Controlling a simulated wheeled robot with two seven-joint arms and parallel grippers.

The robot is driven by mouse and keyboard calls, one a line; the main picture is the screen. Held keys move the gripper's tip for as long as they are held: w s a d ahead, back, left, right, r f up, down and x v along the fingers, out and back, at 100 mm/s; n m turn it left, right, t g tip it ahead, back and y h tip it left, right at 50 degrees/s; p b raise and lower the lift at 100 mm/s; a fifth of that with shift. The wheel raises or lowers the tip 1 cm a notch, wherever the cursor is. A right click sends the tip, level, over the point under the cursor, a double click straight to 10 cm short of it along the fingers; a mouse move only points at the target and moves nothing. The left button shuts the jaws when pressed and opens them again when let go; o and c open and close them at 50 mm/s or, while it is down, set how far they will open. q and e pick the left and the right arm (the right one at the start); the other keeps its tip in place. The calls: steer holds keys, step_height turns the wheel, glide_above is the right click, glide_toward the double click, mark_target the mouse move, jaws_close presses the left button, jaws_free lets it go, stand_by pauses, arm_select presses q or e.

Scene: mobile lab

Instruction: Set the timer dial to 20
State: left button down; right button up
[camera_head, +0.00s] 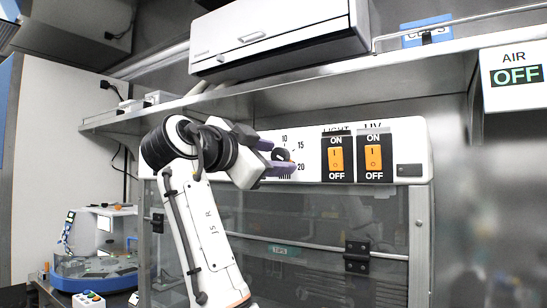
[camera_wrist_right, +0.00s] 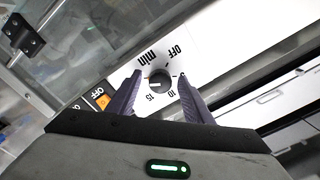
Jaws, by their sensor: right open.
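The timer dial (camera_head: 282,155) is a dark round knob on the white control panel, with 10, 15, 20 and "min" printed around it. In the right wrist view the dial (camera_wrist_right: 159,78) sits between my two fingers, with "OFF", "min", 15 and 10 around it. My right gripper (camera_head: 287,157) is at the dial, open, with one purple finger on each side of the knob; it also shows in the wrist view (camera_wrist_right: 160,76). I cannot tell whether the fingers touch the knob. The dial's pointer is too small to read surely. My left gripper is not in view.
Orange LIGHT (camera_head: 336,159) and UV (camera_head: 373,157) switches sit right of the dial. A steel shelf (camera_head: 300,93) with a white box (camera_head: 275,38) runs above. A glass sash (camera_head: 290,220) lies below. A blue-and-white device (camera_head: 95,265) stands lower left.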

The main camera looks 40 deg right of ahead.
steer(key=shift+a, duration=0.1)
steer(key=b+v, duration=0.1)
steer(key=v, duration=0.9)
